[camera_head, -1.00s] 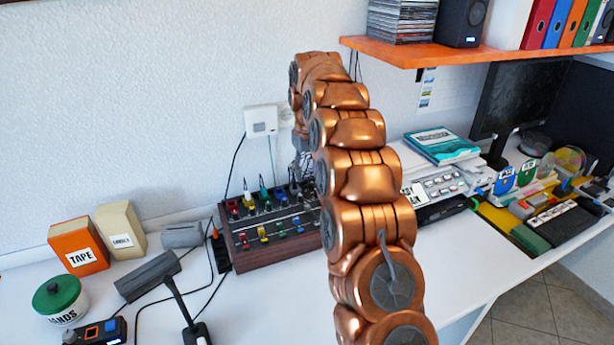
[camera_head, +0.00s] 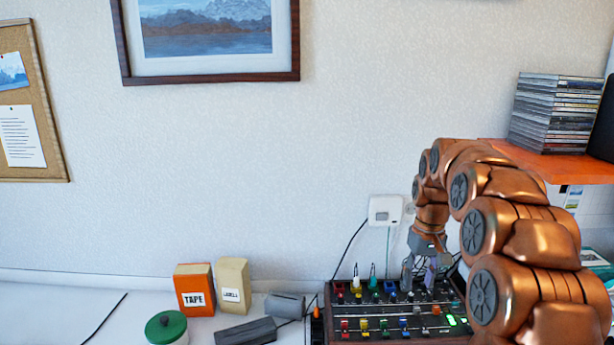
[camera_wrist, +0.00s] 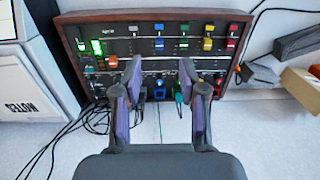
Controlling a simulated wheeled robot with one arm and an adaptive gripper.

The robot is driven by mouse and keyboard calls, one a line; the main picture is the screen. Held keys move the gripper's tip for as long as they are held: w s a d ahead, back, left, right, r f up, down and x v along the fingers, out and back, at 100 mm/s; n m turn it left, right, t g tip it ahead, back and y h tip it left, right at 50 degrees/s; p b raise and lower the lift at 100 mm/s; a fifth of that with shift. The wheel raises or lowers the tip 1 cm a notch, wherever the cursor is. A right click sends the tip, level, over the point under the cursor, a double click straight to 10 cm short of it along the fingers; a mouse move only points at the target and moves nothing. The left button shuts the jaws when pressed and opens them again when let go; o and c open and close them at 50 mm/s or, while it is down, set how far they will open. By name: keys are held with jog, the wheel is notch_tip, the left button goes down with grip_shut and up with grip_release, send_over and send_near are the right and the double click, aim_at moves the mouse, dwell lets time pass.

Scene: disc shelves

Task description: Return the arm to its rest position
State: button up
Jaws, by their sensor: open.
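My copper arm rises at the right of the head view and bends over toward the wall. My gripper (camera_head: 428,268) hangs from its far end, pointing down over the back part of a mixer panel (camera_head: 385,311) with coloured sliders and plugs. In the wrist view my gripper (camera_wrist: 160,82) has its two fingers wide apart, with nothing held between them. The panel (camera_wrist: 135,30) lies below and beyond the fingers, with a blue plug and a green plug between or near the fingertips.
An orange shelf (camera_head: 560,162) with a stack of discs (camera_head: 553,113) is at right, close to my arm. A tape box (camera_head: 194,290), a beige box (camera_head: 233,286) and a green-lidded jar (camera_head: 166,327) stand left of the panel. Cables lie near the panel.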

jog(key=s+a+p, duration=0.2)
jog(key=s+a, duration=0.2)
jog(key=s, duration=1.6)
jog(key=s+a+g+p, duration=0.1)
jog(key=s+a, duration=0.3)
jog(key=s, duration=1.6)
jog(key=shift+f+p, duration=0.15)
jog(key=shift+p, duration=0.2)
